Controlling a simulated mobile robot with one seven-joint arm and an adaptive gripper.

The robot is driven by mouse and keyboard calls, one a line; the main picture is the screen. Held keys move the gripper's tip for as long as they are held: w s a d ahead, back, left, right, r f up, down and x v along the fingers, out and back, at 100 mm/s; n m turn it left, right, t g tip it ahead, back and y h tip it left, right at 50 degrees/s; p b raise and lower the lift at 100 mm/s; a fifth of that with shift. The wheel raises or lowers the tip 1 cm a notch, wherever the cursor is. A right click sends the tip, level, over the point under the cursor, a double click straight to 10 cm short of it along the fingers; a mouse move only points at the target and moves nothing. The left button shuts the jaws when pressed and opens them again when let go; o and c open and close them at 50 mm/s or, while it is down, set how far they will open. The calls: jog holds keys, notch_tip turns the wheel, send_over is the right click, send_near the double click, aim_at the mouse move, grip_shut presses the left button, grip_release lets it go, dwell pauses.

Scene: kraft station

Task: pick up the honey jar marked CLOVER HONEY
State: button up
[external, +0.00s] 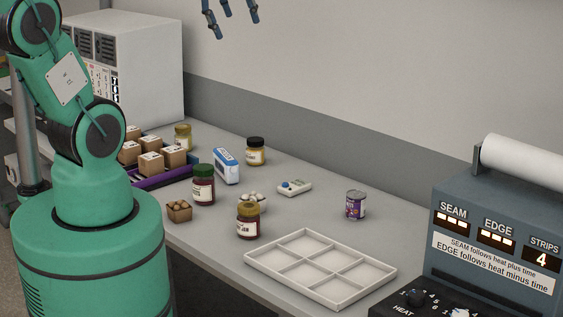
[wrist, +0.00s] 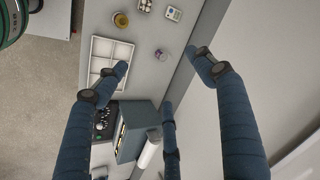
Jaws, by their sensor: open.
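Several jars stand on the grey bench in the external view. A black-lidded jar with yellowish contents (external: 255,156) stands near the wall, and a gold-lidded yellowish jar (external: 183,138) stands behind the crate. A green-lidded dark jar (external: 203,188) and a gold-lidded dark jar (external: 248,223) stand nearer; the latter's label seems to read JAM. I cannot read CLOVER HONEY on any jar. My gripper (external: 236,27) is open and empty, high above the bench at the top edge. In the wrist view my gripper (wrist: 160,68) spreads over the bench, with a gold-lidded jar (wrist: 120,20) at the top.
A white divided tray (external: 270,268) lies at the front, near a purple can (external: 355,206) and a sealing machine (external: 490,215). A purple crate (external: 165,178) of boxes, a small brown box (external: 179,211), a blue-white pack (external: 226,166) and a small device (external: 295,188) surround the jars.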

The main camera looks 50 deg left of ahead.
jog(key=w+a+f+m, duration=0.2)
jog(key=w+a+m, duration=0.15)
jog(key=w, duration=0.35)
jog(key=w+a+f+m, duration=0.2)
jog(key=w+a, duration=0.2)
jog(key=w, duration=0.2)
jog(key=m+g+y+b, duration=0.2)
jog(key=m, duration=1.4)
send_over(256, 140)
jog(key=s+d, duration=0.4)
notch_tip(256, 140, down, 35)
jog(key=shift+w+r, duration=0.15)
jog(key=shift+r, duration=0.05)
jog(key=shift+x, duration=4.25)
jog(key=shift+f, duration=0.15)
jog(key=shift+x, duration=2.45)
